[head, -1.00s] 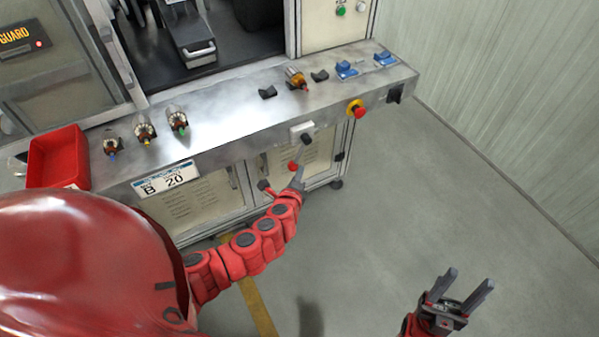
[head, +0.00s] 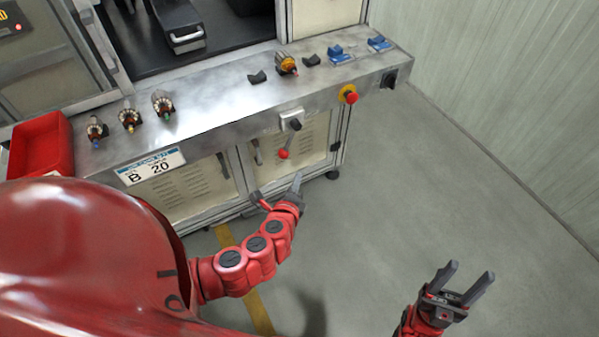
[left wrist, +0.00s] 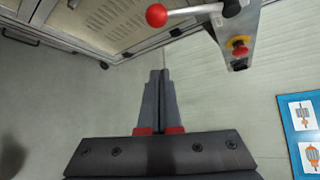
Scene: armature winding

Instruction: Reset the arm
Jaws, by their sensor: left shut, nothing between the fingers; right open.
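My left gripper (head: 296,183) is shut and empty in front of the machine's cabinet doors, below the bench edge. In the left wrist view its two fingers (left wrist: 160,95) are pressed together. A lever with a red ball knob (head: 284,154) hangs from a grey switch block on the bench's front face. The lever also shows in the left wrist view (left wrist: 156,15), beyond and above the fingertips, apart from them. My right gripper (head: 458,283) is open and empty above the bare floor at the lower right.
The metal bench (head: 220,105) carries several armatures, black and blue holders and a red bin (head: 42,146). A red emergency button (head: 350,95) with a yellow collar is on its front. The floor (head: 420,190) to the right is clear up to the wall.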

